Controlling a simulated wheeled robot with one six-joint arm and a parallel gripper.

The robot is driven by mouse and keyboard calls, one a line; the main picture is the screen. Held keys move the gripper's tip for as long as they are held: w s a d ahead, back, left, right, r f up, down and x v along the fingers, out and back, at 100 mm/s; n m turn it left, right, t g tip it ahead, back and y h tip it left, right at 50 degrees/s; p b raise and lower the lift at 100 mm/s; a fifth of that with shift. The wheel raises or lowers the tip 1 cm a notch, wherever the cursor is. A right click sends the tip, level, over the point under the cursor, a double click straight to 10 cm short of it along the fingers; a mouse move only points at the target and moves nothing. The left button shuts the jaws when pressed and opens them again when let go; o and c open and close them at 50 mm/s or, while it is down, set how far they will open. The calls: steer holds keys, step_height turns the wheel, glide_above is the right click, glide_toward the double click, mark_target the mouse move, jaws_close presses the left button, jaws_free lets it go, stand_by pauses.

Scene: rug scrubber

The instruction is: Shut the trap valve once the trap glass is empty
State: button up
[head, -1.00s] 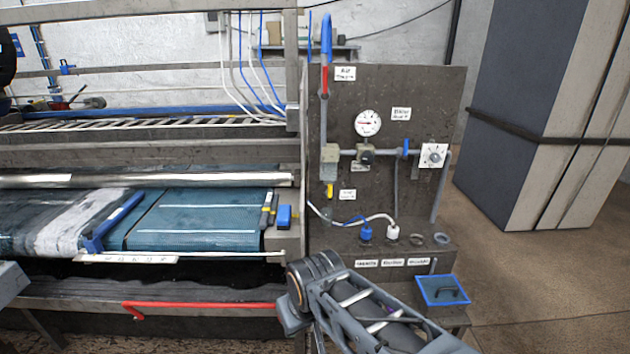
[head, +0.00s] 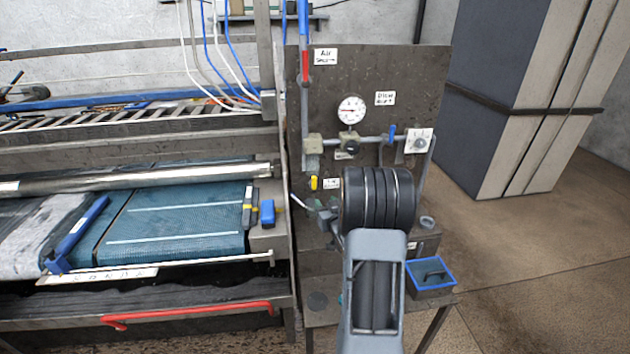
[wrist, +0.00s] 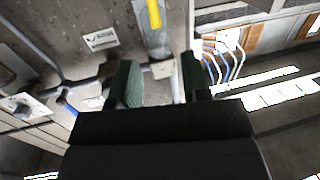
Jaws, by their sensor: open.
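The yellow trap valve lever (head: 314,183) hangs below the trap glass (head: 312,162) on the left of the dark panel. It points roughly down, and I cannot tell the liquid level in the glass. In the wrist view, which looks turned over, the yellow lever (wrist: 153,13) shows at the top edge and the greyish trap glass (wrist: 152,42) below it. My gripper (wrist: 160,82) is open and empty, its two green-padded fingers apart, facing the panel. In the head view my gripper (head: 326,213) is low in front of the panel, below the lever and partly hidden by my arm.
A pressure gauge (head: 351,110), a blue valve handle (head: 391,134) and a white dial plate (head: 418,141) are on the panel. A blue-rimmed tray (head: 445,286) stands at lower right. The rug machine (head: 175,225) with its red bar (head: 190,314) is at left.

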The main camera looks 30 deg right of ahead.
mark_target(315, 182)
steer(key=shift+t, duration=0.4)
steer(key=p+x, duration=0.1)
steer(key=x, duration=0.3)
steer(key=p+x, duration=0.1)
steer(key=x, duration=0.4)
steer(key=d+p+x, duration=0.1)
steer(key=x, duration=0.3)
steer(key=shift+w+d+f+p, duration=0.1)
steer(key=shift+w+d+p, duration=0.05)
steer(key=shift+p, duration=0.2)
steer(key=shift+c, duration=0.3)
jaws_close()
